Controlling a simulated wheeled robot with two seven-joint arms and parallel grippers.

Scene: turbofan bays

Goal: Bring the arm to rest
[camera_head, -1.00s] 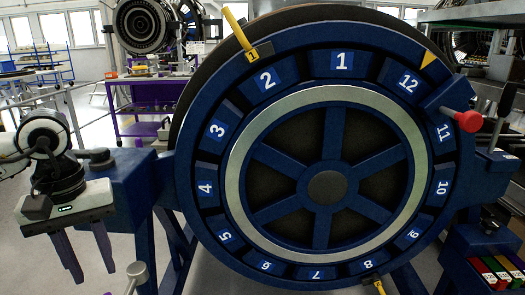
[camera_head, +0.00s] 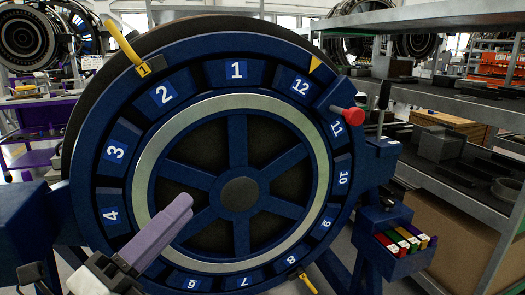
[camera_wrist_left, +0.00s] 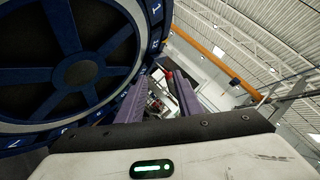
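My left gripper (camera_head: 182,206) is in front of the lower left of a large blue numbered wheel (camera_head: 238,118) in the head view. Its purple fingers point up and to the right, overlapping in this view. In the left wrist view the two fingers (camera_wrist_left: 164,84) stand apart with nothing held between them. The wheel (camera_wrist_left: 60,30) fills the upper left there; whether the fingers touch it cannot be told. My right gripper is not in view.
A red knob (camera_head: 347,115) juts from the wheel's right side. Yellow handles stick out at the upper left (camera_head: 122,42) and bottom (camera_head: 307,282). A blue bin (camera_head: 400,265) with coloured items hangs at lower right. Metal shelving (camera_head: 455,100) stands at right.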

